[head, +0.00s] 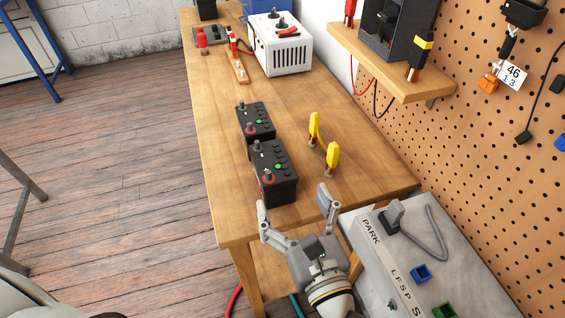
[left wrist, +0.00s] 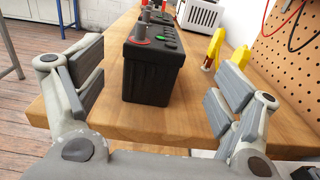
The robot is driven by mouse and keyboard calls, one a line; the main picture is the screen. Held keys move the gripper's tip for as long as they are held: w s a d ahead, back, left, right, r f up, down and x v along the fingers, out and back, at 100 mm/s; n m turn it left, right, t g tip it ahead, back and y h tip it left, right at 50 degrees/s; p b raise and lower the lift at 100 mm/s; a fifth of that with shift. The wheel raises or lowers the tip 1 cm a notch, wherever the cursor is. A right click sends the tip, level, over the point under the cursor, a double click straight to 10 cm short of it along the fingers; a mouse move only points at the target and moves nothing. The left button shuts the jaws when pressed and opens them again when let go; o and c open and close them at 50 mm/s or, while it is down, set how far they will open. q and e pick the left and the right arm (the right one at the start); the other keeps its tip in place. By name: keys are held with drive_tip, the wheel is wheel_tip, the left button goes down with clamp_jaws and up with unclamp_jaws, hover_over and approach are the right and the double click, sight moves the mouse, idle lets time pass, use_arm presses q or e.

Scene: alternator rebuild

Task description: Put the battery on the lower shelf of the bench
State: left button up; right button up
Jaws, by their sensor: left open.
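Two black batteries stand upright on the wooden bench top (head: 232,205), one behind the other. The nearer battery (head: 274,172) is close to the bench's near end, and it also shows in the left wrist view (left wrist: 152,72). The farther battery (head: 256,122) is just behind it. My left gripper (head: 294,203) is open and empty at the near end of the bench, in front of the nearer battery. In the left wrist view the nearer battery lies ahead between the spread fingers, not touched. My right gripper is not in view.
Two yellow clamps (head: 332,158) stand right of the batteries. A white charger box (head: 280,44) sits farther back. A pegboard (head: 480,130) and a small wall shelf (head: 390,75) line the right side. A grey surface marked PARK (head: 455,262) adjoins the near end.

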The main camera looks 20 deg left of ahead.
sight(272, 162)
use_arm(q)
drive_tip(key=shift+w+a, duration=0.15)
drive_tip(key=shift+w, duration=0.85)
drive_tip(key=shift+w+a+r, duration=0.15)
drive_tip(key=shift+w+a, duration=0.05)
drive_tip(key=shift+a, duration=0.3)
drive_tip(key=shift+w+a+r, duration=0.15)
drive_tip(key=shift+w+a, duration=0.05)
drive_tip(key=shift+a, duration=0.25)
drive_tip(key=shift+w+a+r, duration=0.1)
drive_tip(key=shift+a, duration=0.25)
drive_tip(key=x, duration=0.4)
drive_tip(key=p+x, duration=0.1)
drive_tip(key=x, duration=0.1)
drive_tip(key=shift+f, duration=0.25)
drive_tip(key=shift+w+a+f, duration=0.1)
drive_tip(key=shift+w+a, duration=0.05)
drive_tip(key=shift+w, duration=0.15)
drive_tip(key=shift+c, duration=0.5)
drive_tip(key=shift+s, duration=0.1)
drive_tip(key=c, duration=1.7)
clamp_jaws()
